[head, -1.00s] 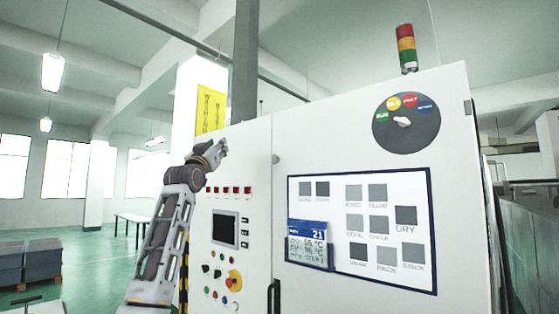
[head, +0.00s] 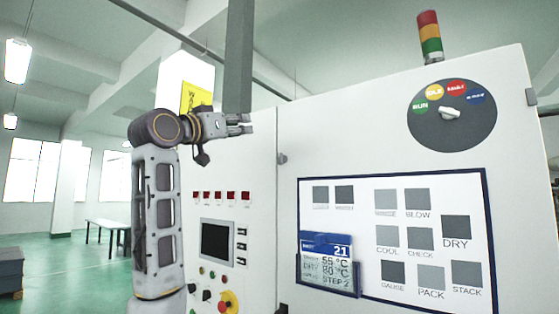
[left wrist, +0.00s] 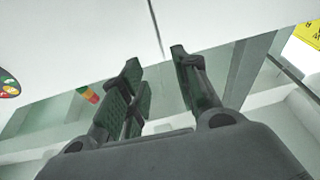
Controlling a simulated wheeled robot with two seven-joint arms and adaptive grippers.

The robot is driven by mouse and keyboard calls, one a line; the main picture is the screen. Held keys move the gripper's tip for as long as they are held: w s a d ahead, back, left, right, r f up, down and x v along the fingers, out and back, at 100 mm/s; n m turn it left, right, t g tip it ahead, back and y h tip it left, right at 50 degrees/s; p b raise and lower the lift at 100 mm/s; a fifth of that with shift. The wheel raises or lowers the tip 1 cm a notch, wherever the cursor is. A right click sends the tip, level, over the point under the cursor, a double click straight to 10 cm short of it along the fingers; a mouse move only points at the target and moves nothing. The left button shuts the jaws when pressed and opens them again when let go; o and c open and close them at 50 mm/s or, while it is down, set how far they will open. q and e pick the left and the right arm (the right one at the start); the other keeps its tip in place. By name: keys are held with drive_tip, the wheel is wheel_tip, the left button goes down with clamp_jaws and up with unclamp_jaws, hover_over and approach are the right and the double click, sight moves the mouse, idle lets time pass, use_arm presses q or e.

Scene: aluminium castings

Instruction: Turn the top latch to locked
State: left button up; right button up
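A small grey latch-like knob (head: 282,158) sits at the seam of the white cabinet (head: 390,120), near its top. I cannot read its turned state. My left gripper (head: 245,124) points right in the head view, to the left of and above the knob, in front of the cabinet's upper part. In the left wrist view my left gripper (left wrist: 158,75) has its two fingers apart, with nothing between them. The cabinet front and its seam (left wrist: 155,28) show beyond the fingertips; the knob is not clear there. My right gripper is not in view.
A round status dial (head: 452,115) with a white pointer is at the cabinet's upper right, below a signal light (head: 430,36). A framed board (head: 390,240) is on the right door. A screen (head: 216,240), buttons and a red emergency knob (head: 224,305) are on the left panel.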

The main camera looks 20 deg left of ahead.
sight(279, 158)
use_arm(q)
wheel_tip(279, 158, down, 6)
drive_tip(key=d+m+g, duration=0.1)
drive_tip(key=d+g, duration=0.1)
drive_tip(key=g, duration=0.1)
drive_tip(key=shift+w+f+g, duration=0.15)
drive_tip(key=shift+f+g, duration=0.05)
drive_tip(key=shift+g, duration=0.1)
drive_tip(key=p+x, duration=0.4)
drive_tip(key=x, duration=0.9)
drive_tip(key=shift+w+d, duration=0.3)
drive_tip(key=shift+c, duration=0.3)
clamp_jaws()
